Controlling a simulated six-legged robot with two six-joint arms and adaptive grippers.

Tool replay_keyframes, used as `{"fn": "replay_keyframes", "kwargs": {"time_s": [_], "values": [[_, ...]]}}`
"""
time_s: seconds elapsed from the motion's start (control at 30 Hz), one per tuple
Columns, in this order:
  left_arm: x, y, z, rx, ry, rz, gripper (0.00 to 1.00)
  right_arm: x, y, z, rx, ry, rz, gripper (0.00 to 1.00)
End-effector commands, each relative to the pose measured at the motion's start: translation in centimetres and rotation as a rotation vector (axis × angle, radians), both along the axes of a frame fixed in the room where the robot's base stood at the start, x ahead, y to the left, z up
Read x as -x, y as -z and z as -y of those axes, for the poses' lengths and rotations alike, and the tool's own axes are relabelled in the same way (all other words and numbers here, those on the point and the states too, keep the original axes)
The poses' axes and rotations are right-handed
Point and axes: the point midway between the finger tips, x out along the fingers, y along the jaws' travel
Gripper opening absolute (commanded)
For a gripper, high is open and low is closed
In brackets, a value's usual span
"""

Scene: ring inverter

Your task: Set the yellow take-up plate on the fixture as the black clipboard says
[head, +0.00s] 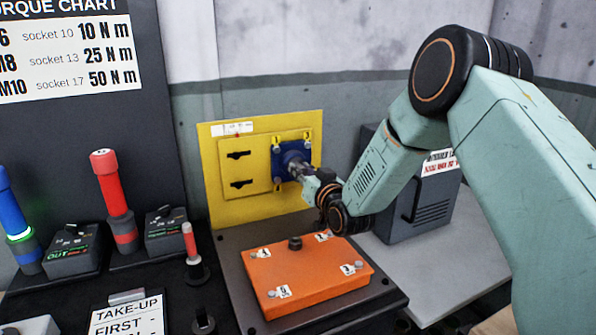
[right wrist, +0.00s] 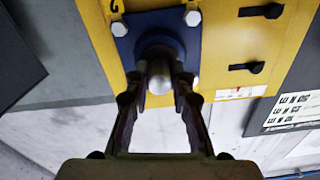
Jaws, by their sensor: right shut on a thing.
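The yellow take-up plate (head: 213,173) stands upright on the fixture behind the orange block. It has two dark slots and a blue square flange (head: 281,157) with pale bolt heads at its corners. My right gripper (head: 303,172) reaches it from the right and is shut on the round knob of the blue flange. In the right wrist view the fingers (right wrist: 158,85) close around the grey, round-ended knob (right wrist: 159,72). The black clipboard (head: 127,315) is at the bottom left, its sheet headed "TAKE-UP FIRST" and cut off below. My left gripper is not in view.
An orange block (head: 305,279) with numbered bolts sits on a dark base (head: 245,315) in front of the plate. Red (head: 112,185) and blue (head: 12,205) handled tools stand at left. A grey vented box (head: 425,205) stands right, behind my arm.

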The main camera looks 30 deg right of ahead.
Motion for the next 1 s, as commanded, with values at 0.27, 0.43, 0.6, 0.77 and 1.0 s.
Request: {"fn": "replay_keyframes", "kwargs": {"time_s": [0.27,0.43,0.6,0.77,1.0], "values": [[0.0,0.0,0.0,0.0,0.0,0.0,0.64,-0.1,-0.4,0.4,-0.001,0.004,0.008,0.24],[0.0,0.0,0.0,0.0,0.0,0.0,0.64,-0.1,-0.3,0.4,-0.001,0.004,0.006,0.38],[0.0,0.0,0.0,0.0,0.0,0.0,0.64,-0.1,-0.2,0.3,-0.001,0.003,0.005,0.46],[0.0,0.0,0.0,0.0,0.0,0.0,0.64,-0.1,-0.2,0.3,-0.001,0.003,0.004,0.46],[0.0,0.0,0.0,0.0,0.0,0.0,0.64,1.3,-0.1,0.3,-0.002,0.004,0.001,0.46]]}}
